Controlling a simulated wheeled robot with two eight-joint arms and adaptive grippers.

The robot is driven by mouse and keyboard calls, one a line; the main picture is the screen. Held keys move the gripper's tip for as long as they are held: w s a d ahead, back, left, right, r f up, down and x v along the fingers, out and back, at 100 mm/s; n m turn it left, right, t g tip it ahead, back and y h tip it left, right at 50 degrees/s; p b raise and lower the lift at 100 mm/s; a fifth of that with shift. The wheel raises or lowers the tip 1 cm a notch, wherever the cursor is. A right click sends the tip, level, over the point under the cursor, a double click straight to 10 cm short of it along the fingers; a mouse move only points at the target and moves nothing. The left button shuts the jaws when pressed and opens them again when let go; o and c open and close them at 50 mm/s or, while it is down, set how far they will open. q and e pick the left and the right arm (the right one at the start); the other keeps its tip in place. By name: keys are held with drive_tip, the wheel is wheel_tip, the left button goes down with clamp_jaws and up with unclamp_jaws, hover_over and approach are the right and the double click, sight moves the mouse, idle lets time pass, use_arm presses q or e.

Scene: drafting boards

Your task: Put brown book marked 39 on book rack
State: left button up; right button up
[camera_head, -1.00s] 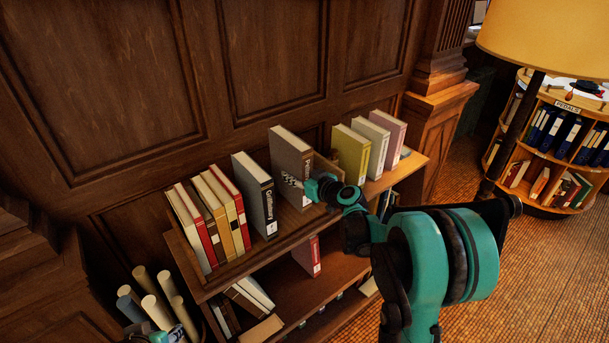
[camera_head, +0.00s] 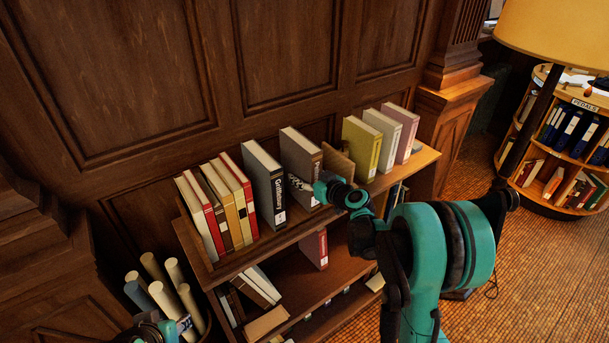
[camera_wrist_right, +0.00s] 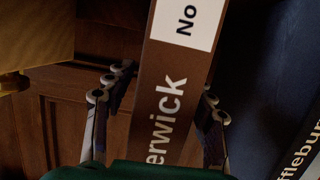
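The brown book (camera_head: 300,165) stands upright on the top of the wooden book rack (camera_head: 228,273), just right of the dark grey book (camera_head: 262,180). My right gripper (camera_head: 297,184) is at its spine. In the right wrist view, the brown spine (camera_wrist_right: 172,95) lies between the fingers of my right gripper (camera_wrist_right: 163,100), which close on its two sides. The white label reads "No"; its number is out of frame. Part of my left arm's end (camera_head: 155,332) shows at the bottom edge; its fingers are not clear.
Red, cream and tan books (camera_head: 220,205) stand at the rack's left. A wooden divider (camera_head: 338,163) and yellow, white and pink books (camera_head: 360,148) stand to the right. Rolled papers (camera_head: 165,285) fill a bin at lower left. A lamp and round bookcase (camera_head: 565,145) stand at far right.

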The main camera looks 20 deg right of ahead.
drive_tip(key=shift+r, duration=0.1)
drive_tip(key=shift+s+d+r, duration=0.1)
drive_tip(key=shift+s+r, duration=0.05)
drive_tip(key=shift+s, duration=0.1)
drive_tip(key=p+v, duration=0.2)
drive_tip(key=v, duration=0.9)
drive_tip(key=s+a+m+g+h, duration=0.1)
drive_tip(key=s+a+g, duration=0.3)
drive_tip(key=s+a, duration=0.65)
drive_tip(key=s+d+f+m+g+h, duration=0.1)
drive_tip(key=s+h, duration=0.1)
drive_tip(key=s, duration=0.6)
drive_tip(key=s+d+f+m+g+h, duration=0.1)
drive_tip(key=s+d+m+g+h, duration=0.1)
drive_tip(key=s, duration=0.6)
drive_tip(key=shift+d+f, duration=0.3)
drive_tip(key=shift+f, duration=0.1)
